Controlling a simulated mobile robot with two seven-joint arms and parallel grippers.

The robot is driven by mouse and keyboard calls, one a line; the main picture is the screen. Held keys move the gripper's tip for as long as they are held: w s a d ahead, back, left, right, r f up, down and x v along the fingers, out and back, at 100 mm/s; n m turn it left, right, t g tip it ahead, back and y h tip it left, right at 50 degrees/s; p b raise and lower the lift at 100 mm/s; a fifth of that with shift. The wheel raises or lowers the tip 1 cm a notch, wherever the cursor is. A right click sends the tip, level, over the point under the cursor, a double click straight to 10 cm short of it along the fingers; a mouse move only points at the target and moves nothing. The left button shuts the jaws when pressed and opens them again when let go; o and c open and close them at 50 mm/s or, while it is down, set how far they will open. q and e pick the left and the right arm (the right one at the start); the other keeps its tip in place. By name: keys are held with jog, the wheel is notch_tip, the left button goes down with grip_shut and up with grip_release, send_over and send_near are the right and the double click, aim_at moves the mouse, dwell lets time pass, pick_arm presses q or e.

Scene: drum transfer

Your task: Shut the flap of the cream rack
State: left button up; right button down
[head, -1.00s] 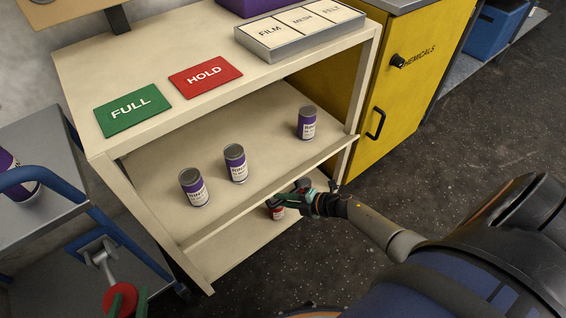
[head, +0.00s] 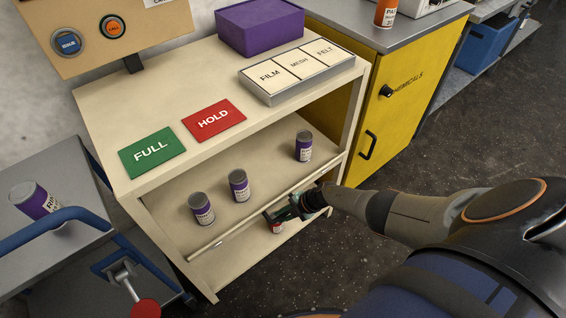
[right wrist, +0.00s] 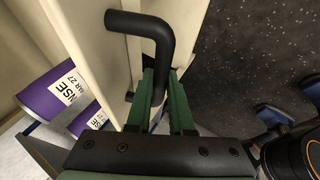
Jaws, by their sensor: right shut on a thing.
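The cream rack (head: 100,98) stands left of centre in the head view. Its flap (head: 245,221) runs along the front edge of the middle shelf and shows nearly edge-on, tilted up. Whether it is fully shut cannot be told. My right gripper (head: 280,214) is at the flap's front, towards its right part. In the right wrist view, the green fingers of my right gripper (right wrist: 160,98) are shut on the black bent handle (right wrist: 150,24) of the cream flap. The handle is mostly hidden in the head view. My left gripper is not in view.
Purple cans (head: 202,209), (head: 238,185) and (head: 303,146) stand on the shelf behind the flap. A red-labelled can (head: 277,227) is below. A yellow cabinet (head: 390,125) stands right, a blue-handled trolley (head: 60,222) left. Open dark floor (head: 480,150) lies at right.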

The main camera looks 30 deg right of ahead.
jog(key=shift+w+a+r+g, duration=0.35)
jog(key=shift+r+g, duration=0.1)
jog(key=shift+g, duration=0.25)
jog(key=shift+r+m+g+b, duration=0.15)
jog(key=shift+m+g+b, duration=0.15)
jog(key=shift+g, duration=0.2)
jog(key=shift+r+g, duration=0.1)
jog(key=shift+g, duration=0.3)
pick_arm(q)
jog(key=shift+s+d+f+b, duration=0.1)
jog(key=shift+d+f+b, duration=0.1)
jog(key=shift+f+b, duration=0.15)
pick_arm(e)
jog(key=shift+w+r, duration=0.1)
jog(key=shift+r, duration=0.05)
jog(key=c, duration=1.1)
grip_release()
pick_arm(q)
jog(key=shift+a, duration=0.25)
pick_arm(e)
jog(key=o, duration=0.3)
jog(key=shift+d, duration=0.2)
